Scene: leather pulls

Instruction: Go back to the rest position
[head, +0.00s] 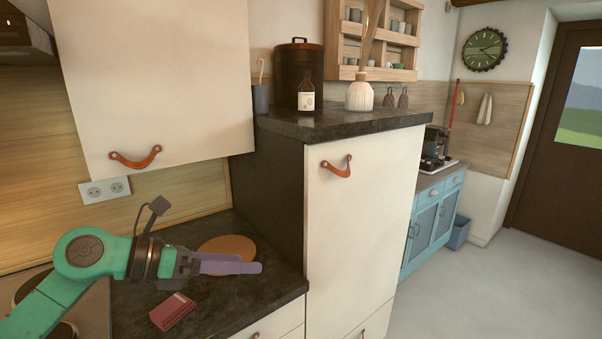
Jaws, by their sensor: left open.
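My left gripper (240,265) is at the end of the green arm that comes in from the lower left. It is over the dark counter (255,299), in front of a round wooden board (228,246). I see its fingers nearly edge-on, pointing right, and nothing shows held between them. My right gripper is out of the picture. A cabinet door with a leather pull (135,157) hangs above the arm, and a tall cabinet door with another leather pull (337,167) stands to the right. Both doors look shut.
A dark red flat item (172,311) lies on the counter below the gripper. A brown bottle (306,94), a white vase (359,95) and a dark canister (297,65) stand on the tall cabinet. Open floor (500,285) lies at the right.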

